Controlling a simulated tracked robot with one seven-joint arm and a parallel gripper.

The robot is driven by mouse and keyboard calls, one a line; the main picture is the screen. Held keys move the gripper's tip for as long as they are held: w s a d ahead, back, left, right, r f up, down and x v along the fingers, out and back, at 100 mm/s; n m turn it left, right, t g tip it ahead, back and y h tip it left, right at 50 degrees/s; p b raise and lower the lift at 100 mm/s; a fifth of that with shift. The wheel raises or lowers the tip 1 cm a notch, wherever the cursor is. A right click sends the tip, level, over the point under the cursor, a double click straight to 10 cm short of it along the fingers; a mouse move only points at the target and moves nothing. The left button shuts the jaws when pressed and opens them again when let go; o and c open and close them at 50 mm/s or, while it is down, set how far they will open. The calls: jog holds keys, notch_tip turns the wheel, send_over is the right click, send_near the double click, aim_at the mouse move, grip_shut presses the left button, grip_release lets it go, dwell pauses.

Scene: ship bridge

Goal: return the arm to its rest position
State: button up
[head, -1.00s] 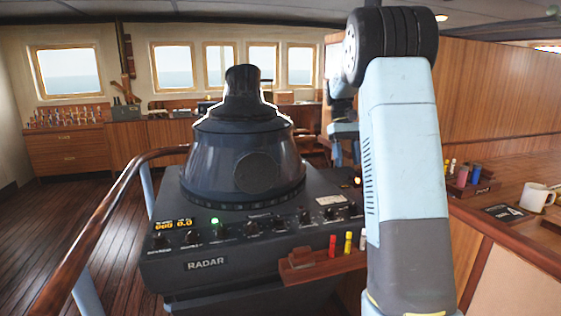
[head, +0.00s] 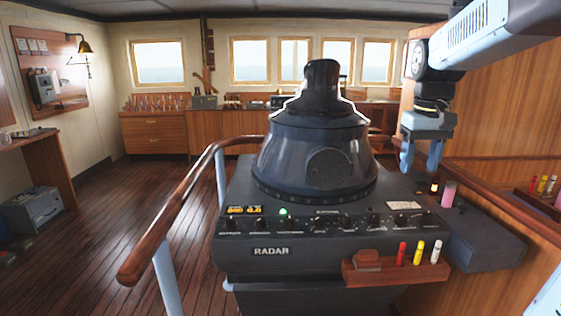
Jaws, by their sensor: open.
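My arm (head: 485,42) comes in from the upper right of the head view, with its light blue link slanting down to the left. My gripper (head: 422,172) hangs below it, fingers pointing down, open and with nothing seen between them. It is just right of the dark radar hood (head: 313,150), above the right end of the radar console (head: 330,235). A pink cylinder (head: 448,194) stands on the console's side ledge, a little below and right of the fingers.
A small wooden rack (head: 385,272) with red, yellow and white markers is on the console front. A wooden handrail (head: 185,205) curves along the left. Open plank floor (head: 120,190) lies to the left. A wood-panelled wall (head: 500,120) stands behind the arm.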

jog(key=s+a+f+t, duration=0.2)
jog(key=s+a, duration=0.1)
jog(key=s, duration=0.4)
jog(key=s+a+f+t, duration=0.2)
jog(key=s+a, duration=0.2)
jog(key=s, duration=0.4)
jog(key=shift+f+t, duration=0.3)
jog(key=shift+f, duration=0.05)
jog(key=shift+c, duration=0.2)
dwell(0.8)
